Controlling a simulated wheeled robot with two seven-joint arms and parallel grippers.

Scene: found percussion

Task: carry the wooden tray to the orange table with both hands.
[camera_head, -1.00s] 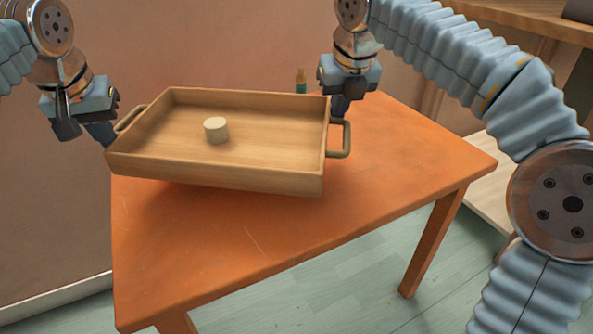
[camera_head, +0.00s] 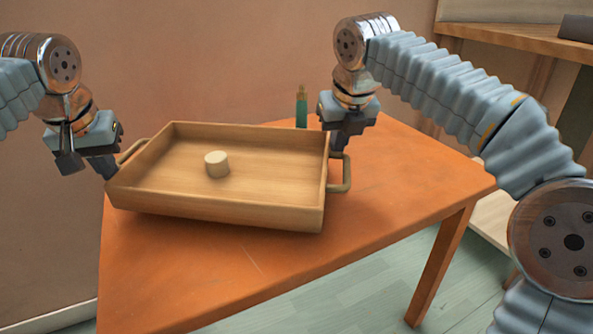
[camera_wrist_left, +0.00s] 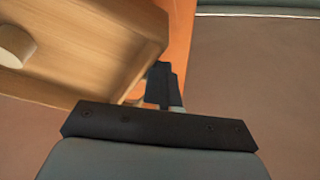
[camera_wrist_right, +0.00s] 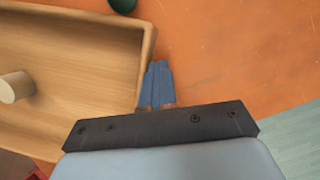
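The wooden tray (camera_head: 225,207) is over the orange table (camera_head: 400,180), with a small pale cylinder (camera_head: 217,164) standing inside it. A dark shadow lies under its front; I cannot tell whether it touches the tabletop. My left gripper (camera_head: 108,168) is shut on the tray's left handle (camera_head: 133,150). My right gripper (camera_head: 338,150) is shut on the right handle (camera_head: 347,174). In the left wrist view the fingers (camera_wrist_left: 162,85) are close together beside the tray's end wall. In the right wrist view the fingers (camera_wrist_right: 156,85) are together beside the rim and hide the handle.
A green bottle (camera_head: 302,107) stands at the table's back, behind the tray and near my right gripper. A brown wall (camera_head: 220,60) rises behind the table. A wooden shelf (camera_head: 510,38) is at the right. The table's right side is bare.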

